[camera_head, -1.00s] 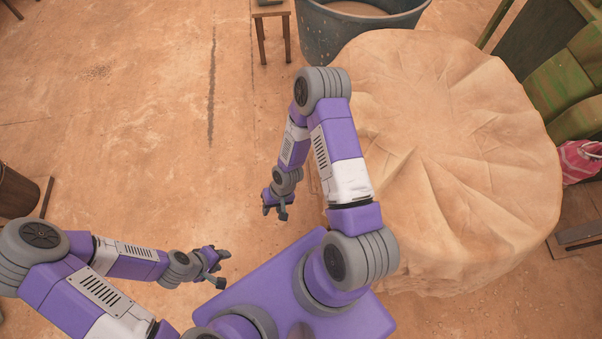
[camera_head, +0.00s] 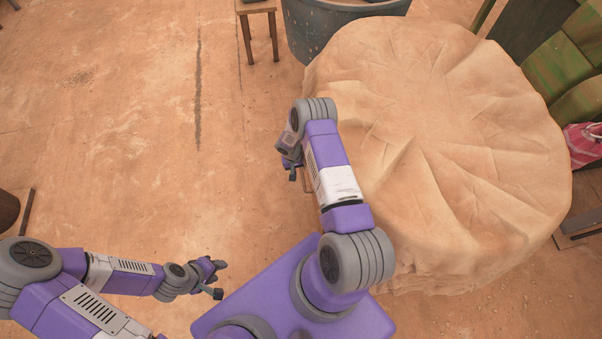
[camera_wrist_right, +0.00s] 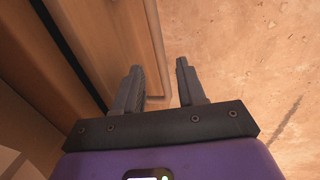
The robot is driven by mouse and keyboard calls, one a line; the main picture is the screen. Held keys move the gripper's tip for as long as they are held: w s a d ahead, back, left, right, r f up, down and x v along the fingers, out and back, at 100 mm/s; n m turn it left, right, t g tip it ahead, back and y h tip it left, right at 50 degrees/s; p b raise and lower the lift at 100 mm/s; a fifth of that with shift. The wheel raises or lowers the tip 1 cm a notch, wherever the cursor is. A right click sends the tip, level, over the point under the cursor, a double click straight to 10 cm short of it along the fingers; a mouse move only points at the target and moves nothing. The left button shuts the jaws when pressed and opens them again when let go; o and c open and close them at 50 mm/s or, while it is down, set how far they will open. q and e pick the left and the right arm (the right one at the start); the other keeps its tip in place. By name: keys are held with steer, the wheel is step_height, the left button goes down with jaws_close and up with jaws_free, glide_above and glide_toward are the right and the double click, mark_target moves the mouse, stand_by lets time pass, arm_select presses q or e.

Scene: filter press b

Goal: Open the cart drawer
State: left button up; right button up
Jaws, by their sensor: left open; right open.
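The wooden cart (camera_wrist_right: 35,55) fills the left of the right wrist view. A lighter wooden front, likely the drawer (camera_wrist_right: 115,35), stands out from it beyond a dark gap. A thin pale bar, possibly its handle, shows low between my fingers. My right gripper (camera_wrist_right: 160,66) is open beside this front, with the left finger overlapping its edge and the right finger over bare floor. I cannot tell whether it touches. In the head view my right gripper (camera_head: 292,170) is small, beside the cloth-covered cart. My left gripper (camera_head: 219,278) is open and empty above the floor.
A draped tan cloth (camera_head: 440,130) covers the large round-topped form at the right. A big grey tub (camera_head: 325,35) and a wooden stool (camera_head: 258,10) stand at the back. Green slatted furniture (camera_head: 570,65) is at the far right.

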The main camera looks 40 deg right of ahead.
steer(key=shift+s+d+f+b, duration=0.15)
steer(key=shift+f+b, duration=0.25)
steer(key=shift+f, duration=1.05)
steer(key=shift+d, duration=0.1)
jaws_close()
